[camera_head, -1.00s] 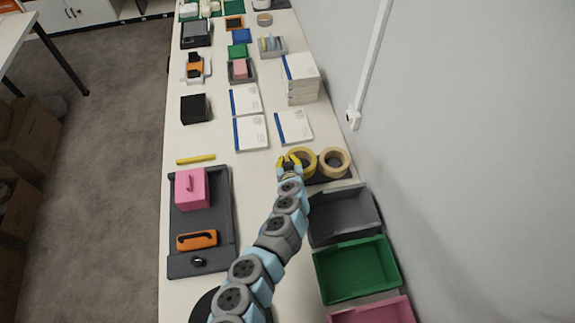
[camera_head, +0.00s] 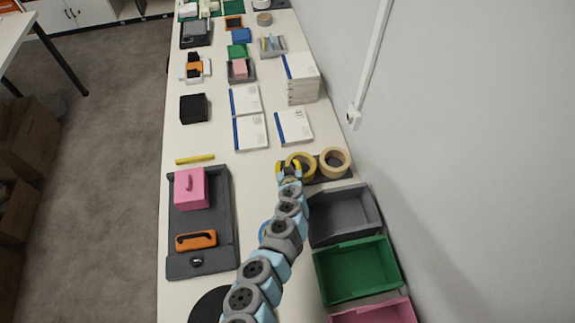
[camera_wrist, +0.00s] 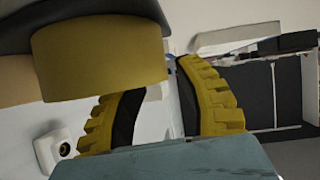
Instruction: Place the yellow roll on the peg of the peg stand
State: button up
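The yellow roll (camera_head: 307,166) rests on a dark base beside a tan roll at the right edge of the table, near the wall. In the wrist view it is large at the upper left (camera_wrist: 100,58). My gripper (camera_head: 288,165) is at its left side. In the wrist view my gripper (camera_wrist: 158,95) shows two ribbed yellow fingers with a gap between them. The roll covers the tip of the left finger, and its edge lies close to the right fingertip. I cannot tell whether either finger touches it. I cannot make out a peg clearly.
The tan roll (camera_head: 334,163) is just right of the yellow one. A grey bin (camera_head: 345,213) and a green bin (camera_head: 355,270) lie nearer me. White cartons (camera_head: 294,127) lie beyond. A dark tray (camera_head: 225,215) with a pink box (camera_head: 190,189) is at left.

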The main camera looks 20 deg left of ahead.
jog(key=shift+r, duration=0.15)
jog(key=shift+s+d+r, duration=0.2)
jog(key=shift+s+r, duration=0.05)
jog(key=shift+s, duration=0.25)
jog(key=v, duration=1)
jog(key=shift+s+d, duration=0.25)
jog(key=shift+s, duration=0.05)
dwell(0.4)
jog(key=shift+r, duration=0.2)
dwell(0.4)
